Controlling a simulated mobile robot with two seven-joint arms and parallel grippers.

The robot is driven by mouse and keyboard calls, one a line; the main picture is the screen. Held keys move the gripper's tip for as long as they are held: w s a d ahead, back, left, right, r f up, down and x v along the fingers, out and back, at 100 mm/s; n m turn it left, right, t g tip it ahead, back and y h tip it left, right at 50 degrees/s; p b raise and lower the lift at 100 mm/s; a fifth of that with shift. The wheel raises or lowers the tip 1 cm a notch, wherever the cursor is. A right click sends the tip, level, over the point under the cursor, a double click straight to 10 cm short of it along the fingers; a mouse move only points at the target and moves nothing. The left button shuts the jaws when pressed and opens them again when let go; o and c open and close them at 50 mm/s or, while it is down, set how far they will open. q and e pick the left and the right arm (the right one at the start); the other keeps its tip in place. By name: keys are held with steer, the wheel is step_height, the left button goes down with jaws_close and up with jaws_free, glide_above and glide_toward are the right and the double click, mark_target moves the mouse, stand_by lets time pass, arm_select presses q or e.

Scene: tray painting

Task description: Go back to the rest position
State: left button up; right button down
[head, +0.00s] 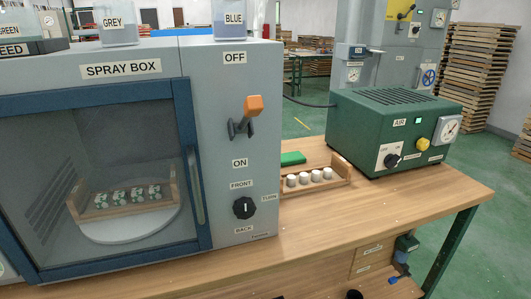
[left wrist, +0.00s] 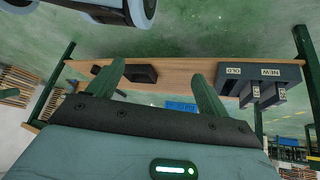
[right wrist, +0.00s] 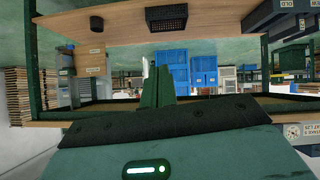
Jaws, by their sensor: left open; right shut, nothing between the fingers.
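My left gripper (left wrist: 163,88) is open and empty in the left wrist view, its two green fingers well apart. My right gripper (right wrist: 158,88) is shut and empty in the right wrist view, its fingers together. Neither gripper can be made out clearly in the head view. The grey spray box (head: 230,70) stands at the left of the head view, its blue-framed glass door (head: 190,130) closed. Behind the glass, a wooden tray (head: 85,213) with several green-and-white patterned pieces sits on a round turntable (head: 130,232). The orange-tipped lever (head: 253,105) points up towards OFF.
A wooden tray (head: 345,180) with several white pieces and a green block (head: 293,158) lie on the bench (head: 400,205). A green air unit (head: 380,125) stands behind on the right. Another bench (left wrist: 180,72) bears a dark box (left wrist: 140,73) and grey bins (left wrist: 265,80), apart from my left fingers.

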steer(key=s+d+f+m+g, duration=0.1)
steer(key=s+f+m+g, duration=0.15)
steer(key=s, duration=0.35)
steer(key=s+d+f+m+g, duration=0.1)
steer(key=s+d+f, duration=0.15)
steer(key=s, duration=0.35)
arm_select(q)
steer(key=w+r+t+p, duration=0.1)
steer(key=w+r+p, duration=0.2)
steer(key=r+p, duration=0.4)
steer(key=w+r+t+p, duration=0.1)
steer(key=w+r+p, duration=0.2)
steer(key=r+p, duration=0.4)
steer(key=shift+a+r, duration=0.4)
steer(key=shift+a, duration=0.05)
arm_select(e)
steer(key=w+r+t, duration=0.1)
steer(key=w+r, duration=0.2)
steer(key=r, duration=0.4)
steer(key=w+r+t, duration=0.1)
steer(key=w+r, duration=0.1)
steer(key=r, duration=0.5)
steer(key=shift+w+r+h, duration=0.4)
arm_select(q)
steer(key=shift+w+d+r, duration=0.15)
steer(key=shift+w+d, duration=0.05)
steer(key=shift+w, duration=0.05)
arm_select(e)
steer(key=shift+a+n, duration=0.1)
steer(key=shift+n, duration=0.15)
